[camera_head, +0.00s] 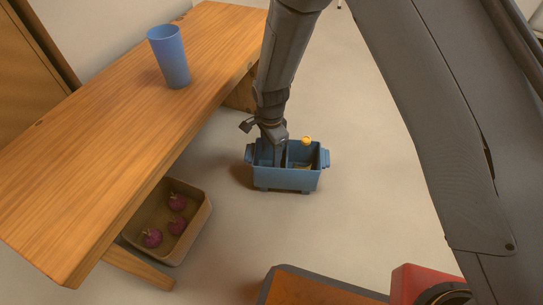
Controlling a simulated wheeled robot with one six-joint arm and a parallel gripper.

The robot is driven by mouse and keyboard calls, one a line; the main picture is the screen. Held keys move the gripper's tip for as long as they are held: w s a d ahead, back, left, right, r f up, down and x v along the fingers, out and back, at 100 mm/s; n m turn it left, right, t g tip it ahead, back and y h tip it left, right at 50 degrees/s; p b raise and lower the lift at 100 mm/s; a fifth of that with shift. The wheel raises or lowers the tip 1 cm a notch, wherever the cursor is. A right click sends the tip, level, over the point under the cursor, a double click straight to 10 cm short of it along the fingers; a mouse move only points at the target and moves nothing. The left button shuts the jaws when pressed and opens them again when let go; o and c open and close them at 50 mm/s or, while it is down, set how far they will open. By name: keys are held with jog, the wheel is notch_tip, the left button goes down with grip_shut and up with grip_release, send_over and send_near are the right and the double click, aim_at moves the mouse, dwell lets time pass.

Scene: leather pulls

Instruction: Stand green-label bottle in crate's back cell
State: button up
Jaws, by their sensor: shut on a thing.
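The blue crate (285,180) stands on the floor right of the bench, with a divider between its cells. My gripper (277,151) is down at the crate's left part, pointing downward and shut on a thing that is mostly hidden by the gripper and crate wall. I see no green label, so I cannot confirm from this view how the held bottle stands. A round orange-yellow top (306,140) shows at the crate's back right, beside my gripper; whose top it is, I cannot tell.
A wooden bench (110,110) runs along the left, with a blue cup (170,57) on it. A brown bin (198,228) with purple round things (152,238) stands below its edge. An orange-brown surface (315,290) is at the bottom. Floor right of the crate is clear.

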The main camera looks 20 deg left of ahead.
jog(key=shift+f, duration=0.55)
jog(key=shift+r, duration=0.1)
jog(key=o, duration=0.9)
jog(key=shift+o, duration=0.2)
